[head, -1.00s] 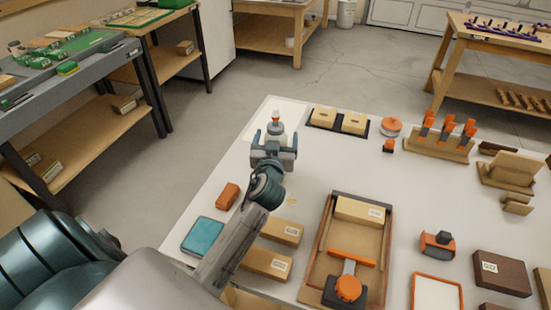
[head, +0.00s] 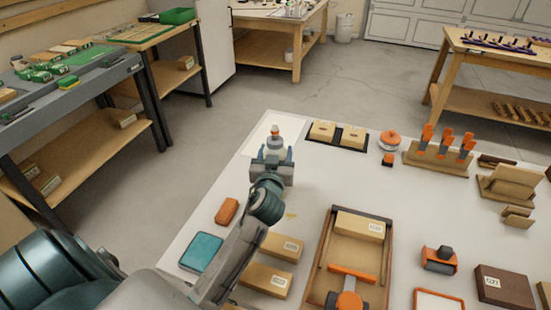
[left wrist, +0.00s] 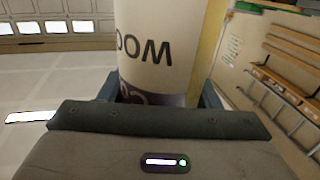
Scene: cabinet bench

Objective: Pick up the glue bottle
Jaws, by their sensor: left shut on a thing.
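The glue bottle (head: 275,137), pale with an orange tip, is upright at the far left corner of the white bench. My left gripper (head: 273,159) is shut around its body. In the left wrist view the pale bottle (left wrist: 158,45) with dark lettering stands between the fingers, its top out of frame. Its base is hidden by the gripper in the head view, so I cannot tell whether it touches the bench. My right gripper is not in view.
Right of the bottle, wooden blocks (head: 322,131) sit on a black tray, with an orange-topped round container (head: 389,141) beyond. A rack of orange-handled tools (head: 440,153) stands farther right. Nearer are an orange block (head: 227,211), a teal box (head: 201,251) and a wooden tray (head: 313,268).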

